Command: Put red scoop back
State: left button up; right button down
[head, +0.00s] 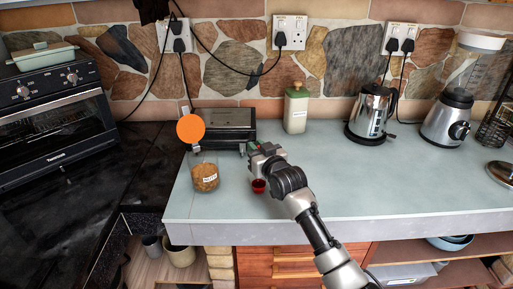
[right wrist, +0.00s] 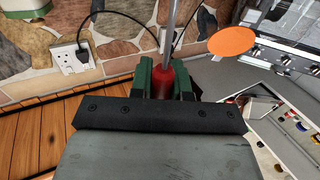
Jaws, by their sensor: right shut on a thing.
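My right gripper (head: 264,158) is shut on the red scoop above the front part of the grey worktop. In the head view a small round red part of the scoop (head: 259,186) shows just below the jaws. In the right wrist view the red part (right wrist: 162,82) sits between the two green-padded fingers, with a thin metal rod running up from it. The rest of the scoop is hidden by my gripper. A clear jar (head: 205,176) with brown contents and a white label stands left of the gripper. My left gripper is not in view.
A flat orange disc (head: 190,128) shows above the jar. An oven (head: 55,110) is at left.

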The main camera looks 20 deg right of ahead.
jog(key=c, duration=1.1)
grip_release()
jog(key=shift+f, duration=0.15)
jog(key=s+d+b, duration=0.1)
jog(key=s+d, duration=0.1)
jog(key=s, duration=1)
jog(key=shift+r, duration=0.2)
jog(key=shift+d+f, duration=0.1)
